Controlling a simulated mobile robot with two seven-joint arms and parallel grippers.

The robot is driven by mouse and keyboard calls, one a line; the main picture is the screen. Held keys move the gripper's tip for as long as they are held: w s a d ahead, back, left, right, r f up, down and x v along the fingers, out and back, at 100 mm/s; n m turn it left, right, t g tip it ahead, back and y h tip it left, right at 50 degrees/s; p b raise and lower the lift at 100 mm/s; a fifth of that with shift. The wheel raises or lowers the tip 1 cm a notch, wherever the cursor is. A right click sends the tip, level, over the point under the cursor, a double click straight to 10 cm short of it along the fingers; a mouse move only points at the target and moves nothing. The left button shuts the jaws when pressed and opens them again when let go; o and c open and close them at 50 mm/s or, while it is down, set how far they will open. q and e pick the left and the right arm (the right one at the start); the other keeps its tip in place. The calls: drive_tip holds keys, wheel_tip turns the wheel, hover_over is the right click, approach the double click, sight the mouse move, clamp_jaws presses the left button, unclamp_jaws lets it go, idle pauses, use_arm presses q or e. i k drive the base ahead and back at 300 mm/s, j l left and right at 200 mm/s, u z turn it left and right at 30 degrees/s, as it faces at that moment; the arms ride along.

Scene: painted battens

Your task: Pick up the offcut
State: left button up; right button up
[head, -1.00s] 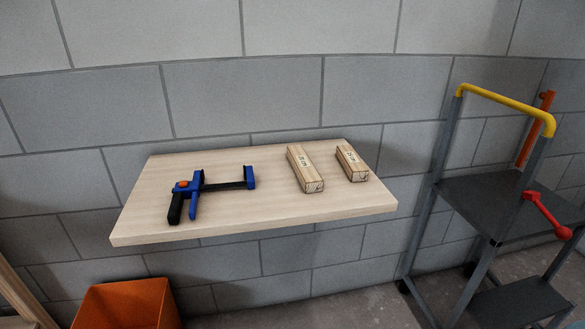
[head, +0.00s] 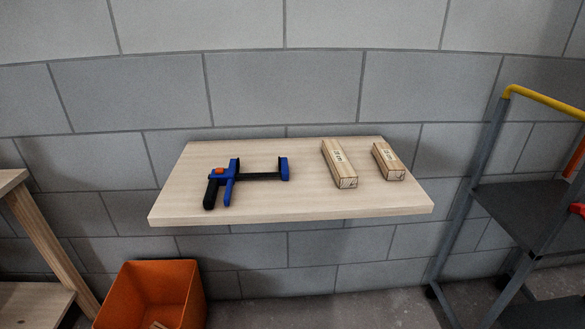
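Two short wooden blocks with written labels lie on a pale wooden shelf (head: 270,205) fixed to the wall. The longer block (head: 339,163) lies right of the middle, its near end showing end grain. The shorter block (head: 388,161) lies to its right, with a gap between them. The labels are too small to read surely, and I cannot tell for certain which block is the offcut. Neither of my grippers is in view.
A blue and black bar clamp (head: 245,175) lies on the shelf's left half. An orange bin (head: 150,290) with some wood pieces stands below left. A wooden bench (head: 45,240) stands far left.

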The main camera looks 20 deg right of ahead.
sight(345, 177)
drive_tip(key=z, duration=1.55)
drive_tip(key=i+j+z, duration=0.15)
drive_tip(key=i, duration=0.25)
